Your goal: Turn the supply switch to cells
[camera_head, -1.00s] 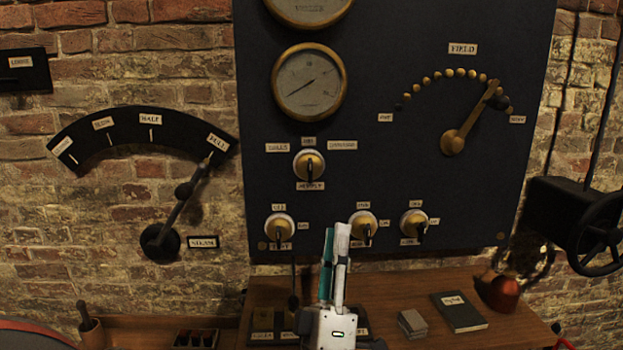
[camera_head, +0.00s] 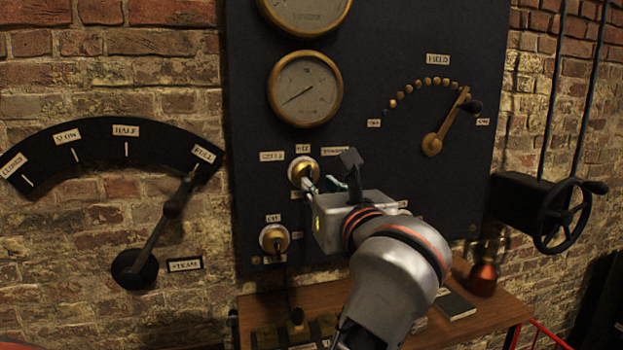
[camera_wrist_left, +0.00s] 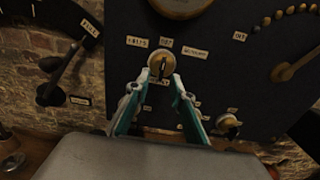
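The supply switch (camera_head: 303,173) is a round brass knob with a dark handle on the dark panel (camera_head: 375,100). Labels stand around it: cells (camera_head: 271,156) to the left, off (camera_head: 302,148) above, dynamo (camera_head: 332,150) to the right. In the left wrist view the supply switch (camera_wrist_left: 159,93) sits between the fingers of my left gripper (camera_wrist_left: 160,80), its handle roughly vertical. The fingers are apart, one on each side of the knob; contact is unclear. In the head view my left gripper (camera_head: 322,184) partly covers the knob's lower right. My right gripper is not in view.
Another brass switch (camera_head: 274,239) is below left; a further one (camera_wrist_left: 228,123) shows lower right in the wrist view. The field lever (camera_head: 445,125), steam lever (camera_head: 160,225) and handwheel (camera_head: 566,215) are clear of the gripper. A wooden table (camera_head: 490,292) stands below.

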